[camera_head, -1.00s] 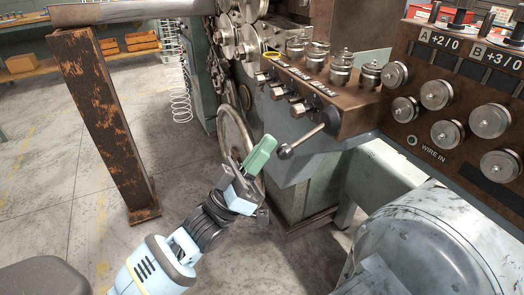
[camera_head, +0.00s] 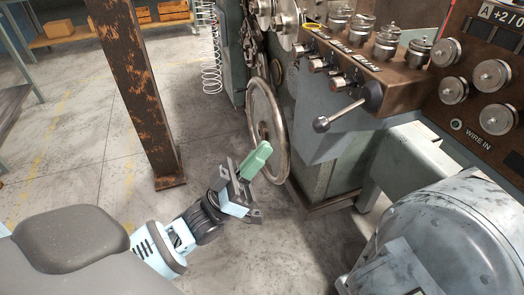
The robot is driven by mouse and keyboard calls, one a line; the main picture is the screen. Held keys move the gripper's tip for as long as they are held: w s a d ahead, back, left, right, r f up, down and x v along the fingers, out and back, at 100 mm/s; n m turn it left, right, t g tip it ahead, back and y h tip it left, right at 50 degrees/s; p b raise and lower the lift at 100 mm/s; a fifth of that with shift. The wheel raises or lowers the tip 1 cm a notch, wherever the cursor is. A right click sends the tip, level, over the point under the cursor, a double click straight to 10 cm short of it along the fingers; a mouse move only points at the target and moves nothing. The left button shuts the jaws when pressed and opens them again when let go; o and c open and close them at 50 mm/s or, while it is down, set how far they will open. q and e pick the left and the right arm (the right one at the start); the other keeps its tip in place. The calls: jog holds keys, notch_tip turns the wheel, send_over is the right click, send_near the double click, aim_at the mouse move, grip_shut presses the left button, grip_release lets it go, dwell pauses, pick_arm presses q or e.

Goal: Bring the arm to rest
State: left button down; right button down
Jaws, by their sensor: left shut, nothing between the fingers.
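My left arm comes in from the lower left, pale blue with dark joints. Its gripper (camera_head: 257,160), with green fingers, is shut and empty. In the picture it overlaps the lower part of the spring coiler's handwheel (camera_head: 276,165); I cannot tell how far apart they are. The coiler's lever with a ball knob (camera_head: 321,124) is up and to the right of the gripper, and the gripper is clear of it. My right gripper is not in view.
A rusty post (camera_head: 138,90) stands on the left. A large grey motor housing (camera_head: 440,240) fills the lower right. The brown control panel (camera_head: 480,80) is at the upper right. Bare concrete floor (camera_head: 75,150) lies open on the left.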

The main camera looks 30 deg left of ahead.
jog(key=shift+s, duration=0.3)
